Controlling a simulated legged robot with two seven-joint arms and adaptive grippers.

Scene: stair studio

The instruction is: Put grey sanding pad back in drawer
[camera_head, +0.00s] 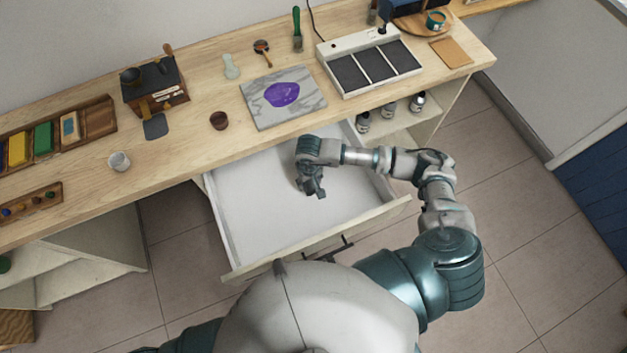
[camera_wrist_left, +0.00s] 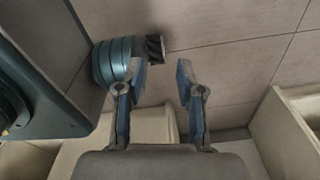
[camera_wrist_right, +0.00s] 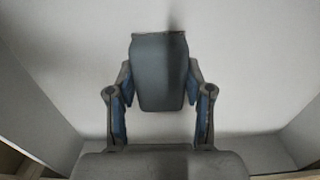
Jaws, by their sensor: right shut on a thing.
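The grey sanding pad (camera_wrist_right: 159,70) is between the fingers of my right gripper (camera_wrist_right: 160,88) in the right wrist view, with its long side pointing away from the palm. The right gripper is shut on it. In the head view my right gripper (camera_head: 313,190) is inside the open white drawer (camera_head: 251,205), over its floor, and the pad is hard to make out there. Whether the pad touches the drawer floor I cannot tell. My left gripper (camera_wrist_left: 160,80) is open and empty in the left wrist view, above the tiled floor; it is hidden in the head view.
The drawer is pulled out under a wooden workbench (camera_head: 200,165), and looks otherwise empty. On the bench are a marble slab (camera_head: 310,105) with a purple patch, a small brown cup (camera_head: 219,120), a dark grey flat piece (camera_head: 155,127) and a compartment tray (camera_head: 335,46).

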